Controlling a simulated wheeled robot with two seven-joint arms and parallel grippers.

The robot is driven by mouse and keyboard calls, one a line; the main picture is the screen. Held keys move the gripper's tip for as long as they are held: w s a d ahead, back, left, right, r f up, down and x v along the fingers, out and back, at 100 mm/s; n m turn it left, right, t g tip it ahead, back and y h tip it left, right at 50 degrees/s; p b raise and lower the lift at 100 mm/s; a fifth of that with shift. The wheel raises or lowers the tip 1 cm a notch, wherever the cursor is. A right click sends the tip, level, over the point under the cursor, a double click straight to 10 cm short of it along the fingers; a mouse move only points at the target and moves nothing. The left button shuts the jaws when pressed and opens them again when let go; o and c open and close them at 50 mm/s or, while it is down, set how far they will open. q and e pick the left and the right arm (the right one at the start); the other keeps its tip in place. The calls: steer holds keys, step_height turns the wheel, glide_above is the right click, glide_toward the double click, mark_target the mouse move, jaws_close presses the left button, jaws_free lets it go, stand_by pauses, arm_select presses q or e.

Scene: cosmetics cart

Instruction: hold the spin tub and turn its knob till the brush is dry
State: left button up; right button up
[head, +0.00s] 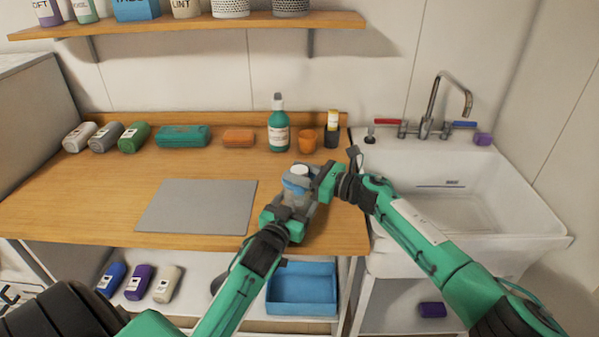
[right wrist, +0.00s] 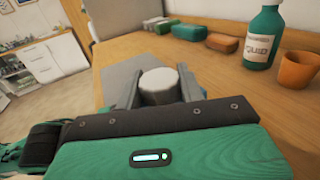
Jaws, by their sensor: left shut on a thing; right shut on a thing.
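The spin tub (head: 295,197) is a small clear tub with a blue lid rim and a white knob on top. It stands on the wooden counter near the front right. My left gripper (head: 290,211) is shut on the tub's body from the front. My right gripper (head: 309,175) is shut on the white knob (head: 299,170) from the right. In the right wrist view, the knob (right wrist: 160,86) sits between the two grey fingers. The tub's lower body is mostly hidden by my left gripper, and I cannot make out the brush.
A green bottle (head: 278,128), an orange cup (head: 307,141) and a dark container (head: 332,132) stand behind the tub. A grey mat (head: 198,206) lies to the left. The white sink (head: 455,195) is to the right. A blue bin (head: 302,288) is below.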

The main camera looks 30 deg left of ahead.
steer(key=shift+f+m+t, duration=0.15)
steer(key=shift+m+t, duration=1.25)
steer(key=shift+t, duration=0.6)
steer(key=o, duration=1)
steer(key=shift+d, duration=0.15)
steer(key=d, duration=0.4)
steer(key=s+d, duration=0.1)
steer(key=d, duration=0.6)
steer(key=shift+s+d, duration=0.2)
steer(key=shift+d, duration=0.15)
